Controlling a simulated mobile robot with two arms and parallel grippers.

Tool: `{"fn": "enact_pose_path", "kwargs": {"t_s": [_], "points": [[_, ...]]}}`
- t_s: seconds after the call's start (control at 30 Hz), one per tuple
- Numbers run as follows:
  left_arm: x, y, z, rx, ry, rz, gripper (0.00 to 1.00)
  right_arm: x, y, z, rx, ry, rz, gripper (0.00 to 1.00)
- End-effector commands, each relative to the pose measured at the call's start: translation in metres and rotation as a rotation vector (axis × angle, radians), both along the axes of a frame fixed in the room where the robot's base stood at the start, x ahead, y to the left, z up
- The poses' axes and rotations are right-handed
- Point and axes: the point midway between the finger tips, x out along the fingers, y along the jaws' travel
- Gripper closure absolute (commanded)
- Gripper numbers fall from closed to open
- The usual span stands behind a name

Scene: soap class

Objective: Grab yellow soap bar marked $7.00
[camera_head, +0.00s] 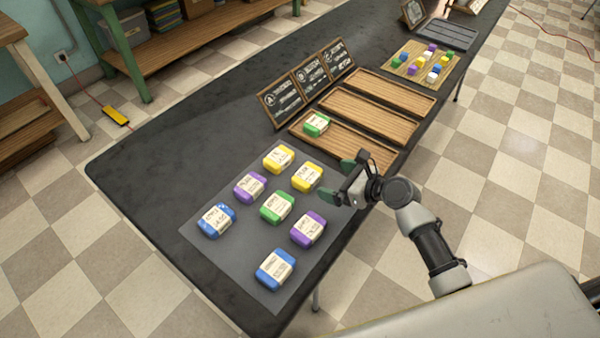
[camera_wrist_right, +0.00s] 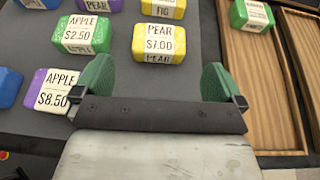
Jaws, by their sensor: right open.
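A yellow soap bar (camera_head: 307,177) with a cream label lies on the grey mat. In the right wrist view this bar (camera_wrist_right: 159,43) reads PEAR, with a price that looks like $7.00, though the first digit could be a 1. A second yellow bar (camera_head: 278,158) lies beyond it; its label in the wrist view (camera_wrist_right: 167,9) reads FIG, its price cut off. My right gripper (camera_head: 346,178) is open and empty, its green fingertips (camera_wrist_right: 158,82) facing the pear bar with a gap between. My left gripper is not in view.
Close by on the mat (camera_head: 214,252) lie a green bar (camera_head: 277,207) marked $2.50, a purple bar (camera_head: 308,228) marked $8.50, another purple bar (camera_head: 250,187) and blue bars (camera_head: 216,221). Wooden trays (camera_head: 372,115) stand to the right, the nearest holding a green bar (camera_head: 316,124).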

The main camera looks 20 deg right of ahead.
Motion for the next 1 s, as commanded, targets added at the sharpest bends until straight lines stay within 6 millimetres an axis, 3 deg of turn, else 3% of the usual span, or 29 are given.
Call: {"fn": "enact_pose_path", "kwargs": {"t_s": [0.27,0.6,0.93,1.0], "points": [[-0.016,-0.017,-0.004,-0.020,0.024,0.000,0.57,0.023,0.019,-0.013,-0.001,-0.001,0.000,0.00],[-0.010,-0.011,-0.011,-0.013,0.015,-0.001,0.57,0.053,0.044,-0.035,0.001,-0.001,0.000,0.00],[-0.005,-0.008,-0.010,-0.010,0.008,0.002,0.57,0.058,0.048,-0.037,-0.001,-0.001,-0.001,0.00],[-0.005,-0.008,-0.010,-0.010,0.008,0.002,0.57,0.058,0.048,-0.037,-0.001,-0.001,-0.001,0.09]]}}
